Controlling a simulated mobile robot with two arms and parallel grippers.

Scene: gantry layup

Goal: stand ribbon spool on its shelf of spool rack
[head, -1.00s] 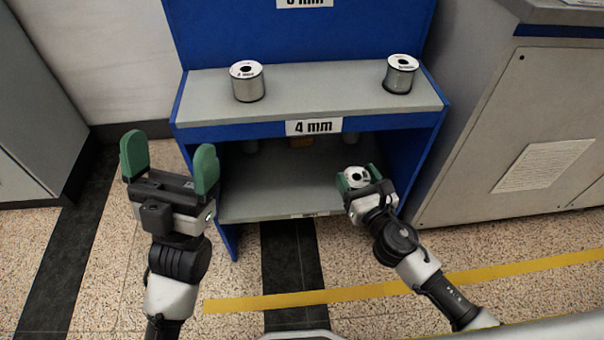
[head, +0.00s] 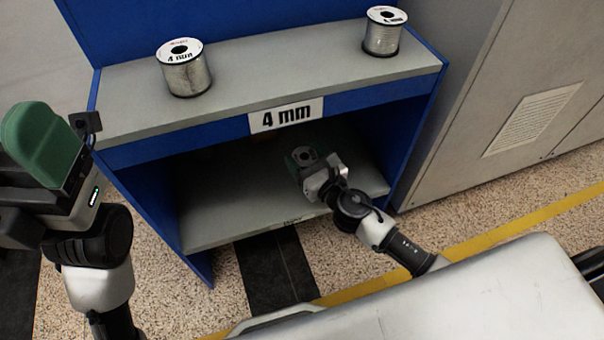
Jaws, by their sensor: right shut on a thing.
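My left gripper (head: 40,145) is large at the left edge, outside the rack and empty. One green finger shows at the near end of its body, spread as when open; the other is hidden or out of frame.
Two silver spools stand on the upper shelf (head: 275,75), one at left (head: 186,75) and one at right (head: 382,38). A "4 mm" label (head: 286,115) is on that shelf's front edge, above the bay. A grey cabinet (head: 480,110) stands close on the right.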

